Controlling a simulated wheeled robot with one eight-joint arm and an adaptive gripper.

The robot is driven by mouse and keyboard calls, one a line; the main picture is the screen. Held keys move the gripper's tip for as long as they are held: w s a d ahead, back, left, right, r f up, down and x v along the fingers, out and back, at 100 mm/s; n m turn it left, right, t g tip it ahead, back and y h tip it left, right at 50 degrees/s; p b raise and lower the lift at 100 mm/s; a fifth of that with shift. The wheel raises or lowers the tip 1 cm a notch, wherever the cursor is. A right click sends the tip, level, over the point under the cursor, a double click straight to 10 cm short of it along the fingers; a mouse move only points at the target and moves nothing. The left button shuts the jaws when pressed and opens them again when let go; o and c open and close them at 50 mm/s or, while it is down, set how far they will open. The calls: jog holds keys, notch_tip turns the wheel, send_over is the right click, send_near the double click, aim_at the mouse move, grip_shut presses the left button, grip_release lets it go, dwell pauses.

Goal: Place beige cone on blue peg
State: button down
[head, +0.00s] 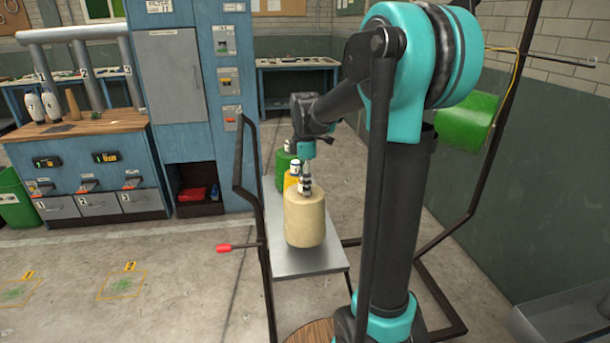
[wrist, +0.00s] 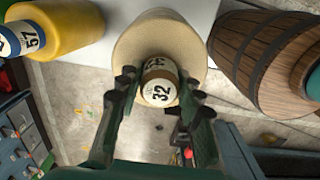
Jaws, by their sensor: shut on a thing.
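My gripper (head: 305,176) is over a large beige cylinder (head: 305,220) at the front of a grey platform. In the wrist view my gripper (wrist: 160,80) has a finger on each side of a white, tan-banded piece marked 32 (wrist: 160,92), which is on top of the beige cylinder (wrist: 145,38), and is shut on it. I cannot tell if the cylinder rests on the platform. A small tan cone-like piece (head: 72,104) stands on the wooden bench at left, clear of my gripper. I cannot make out a blue peg.
Behind the beige cylinder stand a yellow cylinder (head: 291,181) and a green one (head: 283,165). The yellow one's white-and-blue top is marked 57 (wrist: 25,38). The wooden bench (head: 95,122) also holds white bottle-like pieces (head: 34,106). A wooden barrel (wrist: 262,60) is at right in the wrist view.

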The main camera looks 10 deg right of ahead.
jog(key=shift+f, duration=1.9)
jog(key=c, duration=1)
grip_release()
jog(key=shift+f, duration=0.1)
notch_tip(320, 180, up, 12)
jog(key=shift+s, duration=0.1)
jog(key=s+d+f+m+t, duration=0.2)
jog(key=s+f+m, duration=0.7)
jog(key=s+f, duration=0.1)
jog(key=s+d+f+m+t, duration=0.2)
jog(key=s+f+m, duration=0.7)
jog(key=s+f, duration=0.2)
jog(key=shift+s, duration=0.45)
jog(key=shift+f, duration=0.1)
